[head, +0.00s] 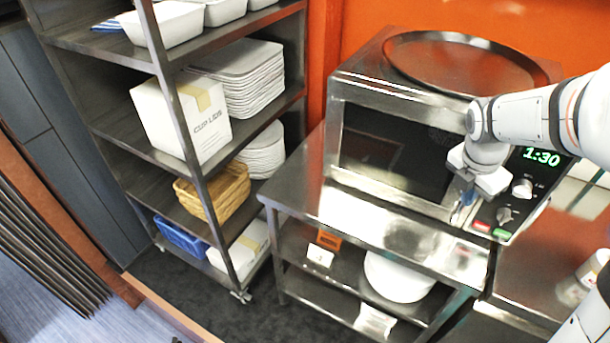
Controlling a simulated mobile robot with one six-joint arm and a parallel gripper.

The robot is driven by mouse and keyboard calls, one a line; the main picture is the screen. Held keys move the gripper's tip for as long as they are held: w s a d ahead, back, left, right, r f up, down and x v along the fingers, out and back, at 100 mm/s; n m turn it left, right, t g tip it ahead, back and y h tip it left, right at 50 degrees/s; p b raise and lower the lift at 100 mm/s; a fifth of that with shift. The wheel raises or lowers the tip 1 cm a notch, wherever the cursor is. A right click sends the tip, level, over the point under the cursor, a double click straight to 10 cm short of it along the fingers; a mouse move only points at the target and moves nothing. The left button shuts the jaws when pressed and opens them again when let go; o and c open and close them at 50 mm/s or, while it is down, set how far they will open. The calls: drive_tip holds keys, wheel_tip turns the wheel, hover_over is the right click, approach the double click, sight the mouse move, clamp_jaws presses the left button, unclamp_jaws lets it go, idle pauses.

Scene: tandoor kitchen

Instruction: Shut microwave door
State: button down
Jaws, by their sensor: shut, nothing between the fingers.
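The steel microwave (440,85) stands on a metal table against the orange wall. Its door (390,150), with a dark window, lies across the front and looks flush or nearly flush with the body; I cannot tell whether a small gap is left at its right edge. My gripper (462,207) is in front of the door's lower right part, beside the control panel (521,190) with its green 1:30 display. The gripper looks shut and empty. It hides part of the door's right edge, and I cannot tell whether it touches the door.
A round metal tray (460,62) lies on top of the microwave. The steel table (375,232) has a clear strip before the door; its shelves hold a white bowl (398,278). A rack (188,110) with boxes, plates and a basket stands at left. A cup (592,268) is at right.

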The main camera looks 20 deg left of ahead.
drive_tip(key=shift+w+d+r, duration=0.1)
drive_tip(key=shift+w+d, duration=0.15)
drive_tip(key=shift+w, duration=0.8)
drive_tip(key=shift+w+r, duration=0.1)
drive_tip(key=shift+r, duration=0.05)
